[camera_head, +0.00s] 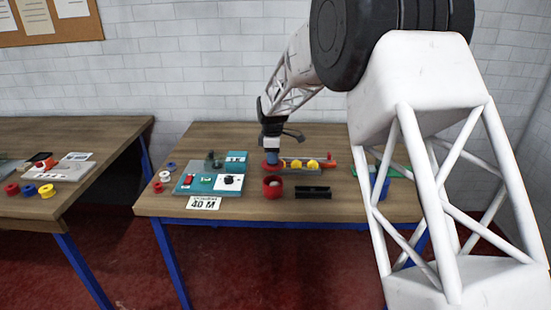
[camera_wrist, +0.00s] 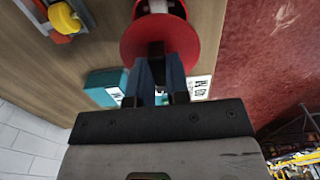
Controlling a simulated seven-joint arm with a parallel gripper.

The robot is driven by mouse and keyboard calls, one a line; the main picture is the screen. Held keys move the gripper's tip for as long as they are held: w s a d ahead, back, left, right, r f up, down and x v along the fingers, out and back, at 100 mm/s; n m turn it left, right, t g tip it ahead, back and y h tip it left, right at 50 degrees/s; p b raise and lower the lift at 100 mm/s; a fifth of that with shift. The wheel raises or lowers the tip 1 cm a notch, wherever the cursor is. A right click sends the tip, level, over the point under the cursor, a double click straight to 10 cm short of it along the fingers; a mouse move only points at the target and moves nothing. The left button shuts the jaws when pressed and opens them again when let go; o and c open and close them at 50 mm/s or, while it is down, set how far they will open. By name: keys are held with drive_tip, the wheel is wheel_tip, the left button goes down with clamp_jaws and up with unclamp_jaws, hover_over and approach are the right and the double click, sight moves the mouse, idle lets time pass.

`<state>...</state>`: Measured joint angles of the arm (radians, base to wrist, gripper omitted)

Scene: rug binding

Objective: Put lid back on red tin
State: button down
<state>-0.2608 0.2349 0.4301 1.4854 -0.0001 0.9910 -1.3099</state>
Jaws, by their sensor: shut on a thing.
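The red tin (camera_head: 272,190) stands open on the middle table, near its front edge. Something pale shows inside it. My gripper (camera_head: 271,158) is just behind or above the tin, pointing down. It is shut on the red lid (camera_head: 270,170), a round disc that looks apart from the tin's rim in the head view. In the wrist view my gripper (camera_wrist: 158,70) has its blue fingers on the lid's dark knob, and the lid (camera_wrist: 185,42) fills the top middle. Part of the red tin (camera_wrist: 178,7) shows past it.
A black open tray (camera_head: 313,192) lies right of the tin. A rack with yellow pieces (camera_head: 298,165) stands behind it. A teal and grey board (camera_head: 208,187) with small parts lies left. A blue container (camera_head: 380,188) is partly hidden by my arm. Bare table lies in front.

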drive_tip(key=shift+f, duration=0.15)
drive_tip(key=shift+f, duration=3.05)
drive_tip(key=shift+f, duration=0.15)
idle(0.7)
drive_tip(key=c, duration=0.5)
unclamp_jaws()
drive_tip(key=shift+c, duration=0.2)
drive_tip(key=shift+r, duration=3.45)
